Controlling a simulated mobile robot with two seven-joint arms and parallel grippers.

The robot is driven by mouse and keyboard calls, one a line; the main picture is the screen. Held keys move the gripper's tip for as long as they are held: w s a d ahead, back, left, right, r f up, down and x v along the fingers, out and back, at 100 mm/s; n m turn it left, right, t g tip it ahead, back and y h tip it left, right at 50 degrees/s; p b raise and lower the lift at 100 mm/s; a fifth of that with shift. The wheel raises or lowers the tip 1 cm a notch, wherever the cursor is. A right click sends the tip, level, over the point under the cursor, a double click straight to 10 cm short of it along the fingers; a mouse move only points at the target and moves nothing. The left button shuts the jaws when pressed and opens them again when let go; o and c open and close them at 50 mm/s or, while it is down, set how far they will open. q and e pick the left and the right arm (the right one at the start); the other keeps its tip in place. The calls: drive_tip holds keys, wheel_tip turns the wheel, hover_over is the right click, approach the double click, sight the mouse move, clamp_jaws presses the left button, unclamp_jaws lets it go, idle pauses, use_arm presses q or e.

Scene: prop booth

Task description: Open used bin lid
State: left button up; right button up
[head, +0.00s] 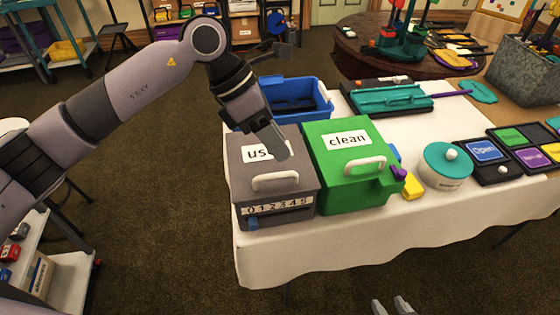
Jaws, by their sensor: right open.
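The used bin (243,181) is a grey box at the left end of the white-covered table. Its label reads "us", the rest hidden behind my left gripper. A pale handle (275,181) sits on the front of its lid, and the lid is down. My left gripper (283,154) reaches over the lid from above, behind the handle. Its fingers overlap in this view, so I cannot tell how far apart they are or whether they touch the lid. My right gripper (392,306) is low at the bottom edge, open and empty, in front of the table.
A green bin labelled "clean" (369,192) stands right beside the used bin. A blue open bin (317,87) is behind them. The table's front edge is close.

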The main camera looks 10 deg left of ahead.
use_arm(q)
drive_tip(key=shift+y, duration=0.6)
drive_tip(key=f, duration=0.4)
drive_tip(key=d+f+p, duration=0.1)
drive_tip(key=f, duration=0.1)
drive_tip(key=shift+w+f, duration=0.2)
drive_tip(key=shift+f, duration=0.05)
clamp_jaws()
